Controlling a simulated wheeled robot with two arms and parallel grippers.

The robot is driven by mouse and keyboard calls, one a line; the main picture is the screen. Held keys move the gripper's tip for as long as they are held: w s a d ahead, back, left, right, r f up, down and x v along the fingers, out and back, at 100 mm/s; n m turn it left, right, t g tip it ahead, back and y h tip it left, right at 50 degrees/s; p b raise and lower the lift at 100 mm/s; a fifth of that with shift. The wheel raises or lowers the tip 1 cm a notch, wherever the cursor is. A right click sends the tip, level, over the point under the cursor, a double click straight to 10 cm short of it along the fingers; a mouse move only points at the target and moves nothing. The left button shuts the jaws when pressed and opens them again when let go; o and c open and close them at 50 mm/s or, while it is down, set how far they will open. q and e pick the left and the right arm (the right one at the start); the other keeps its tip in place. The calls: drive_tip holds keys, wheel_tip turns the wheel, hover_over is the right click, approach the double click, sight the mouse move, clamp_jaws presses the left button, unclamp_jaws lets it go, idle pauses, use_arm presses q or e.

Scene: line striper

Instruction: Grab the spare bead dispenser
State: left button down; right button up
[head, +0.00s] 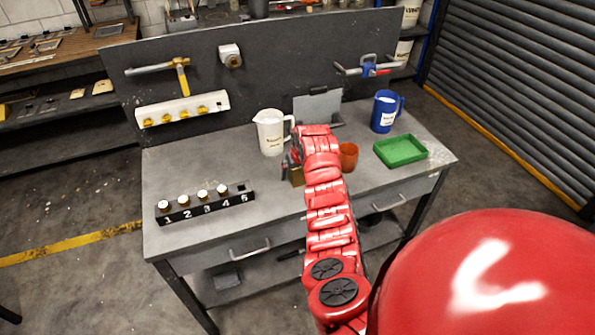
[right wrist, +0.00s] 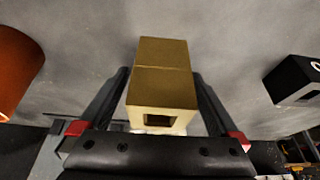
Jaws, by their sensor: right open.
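A brass-coloured box (head: 297,177) stands on the workbench near the middle, partly hidden by my right arm. In the right wrist view, the box (right wrist: 163,85) shows a square dark opening in its near end. My right gripper (right wrist: 160,73) is open, with one finger on each side of the box. I cannot tell whether the fingers touch it. In the head view my right gripper (head: 290,165) is small and mostly hidden by the arm. No label shows which thing is the spare bead dispenser. My left gripper is out of view.
An orange cup (head: 348,156) stands close right of my arm, a white jug (head: 270,132) behind left. A black numbered rack (head: 206,207) holds several white-capped bottles; slot 5 looks empty. A green tray (head: 400,151) and blue jug (head: 385,112) are at right.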

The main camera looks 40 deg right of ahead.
clamp_jaws()
idle(0.5)
